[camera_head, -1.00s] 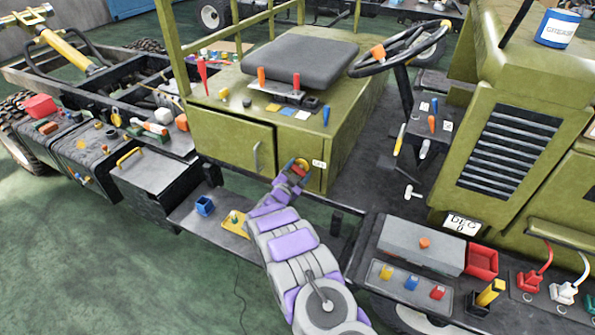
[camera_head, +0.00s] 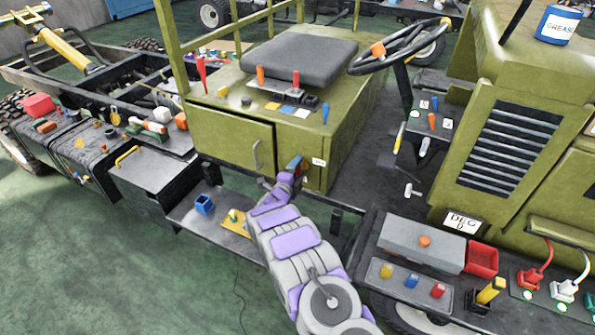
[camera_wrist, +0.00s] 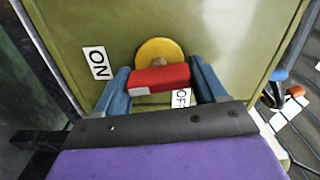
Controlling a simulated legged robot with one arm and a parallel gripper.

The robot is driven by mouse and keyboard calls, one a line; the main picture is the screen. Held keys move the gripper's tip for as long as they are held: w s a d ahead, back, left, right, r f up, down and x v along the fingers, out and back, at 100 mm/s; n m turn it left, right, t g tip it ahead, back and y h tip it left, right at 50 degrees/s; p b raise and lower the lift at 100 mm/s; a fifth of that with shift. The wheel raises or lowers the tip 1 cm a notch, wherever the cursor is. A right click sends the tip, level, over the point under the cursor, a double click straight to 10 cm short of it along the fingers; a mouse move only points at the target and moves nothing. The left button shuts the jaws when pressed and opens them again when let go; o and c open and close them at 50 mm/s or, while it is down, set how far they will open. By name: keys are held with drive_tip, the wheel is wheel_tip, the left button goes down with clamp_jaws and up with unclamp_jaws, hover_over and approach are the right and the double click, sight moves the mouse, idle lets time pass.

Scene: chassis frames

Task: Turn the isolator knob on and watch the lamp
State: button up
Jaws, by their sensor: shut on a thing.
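The isolator knob is a red bar (camera_wrist: 160,77) in front of a round yellow plate (camera_wrist: 157,49) on the green cabinet's side in the wrist view. A white patch marks the bar's left end. My gripper (camera_wrist: 159,70) has its two blue fingers at either end of the bar, shut on it. An ON label (camera_wrist: 97,62) is at the left; an OFF label (camera_wrist: 181,97) is partly hidden beside the right finger. In the head view my gripper (camera_head: 295,166) is at the cabinet corner beside a white label (camera_head: 319,162), and hides the knob. I cannot tell which thing is the lamp.
A seat (camera_head: 300,60) and several coloured levers are on top of the cabinet. A side step below holds a blue cup (camera_head: 204,204) and a yellow block (camera_head: 236,222). A grey box (camera_head: 420,243) and red tray (camera_head: 481,257) stand to the right of my arm.

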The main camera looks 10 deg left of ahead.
drive_tip(key=shift+f+m, duration=0.3)
drive_tip(key=shift+m, duration=0.3)
drive_tip(key=shift+s+d+f+m, duration=0.1)
drive_tip(key=shift+m, duration=0.2)
drive_tip(key=o, duration=1)
drive_tip(key=shift+c, duration=0.2)
drive_tip(key=shift+r, duration=0.2)
drive_tip(key=shift+s+a, duration=0.25)
drive_tip(key=shift+s, duration=0.15)
drive_tip(key=p+v, duration=0.3)
drive_tip(key=v, duration=1.3)
drive_tip(key=shift+s, duration=0.2)
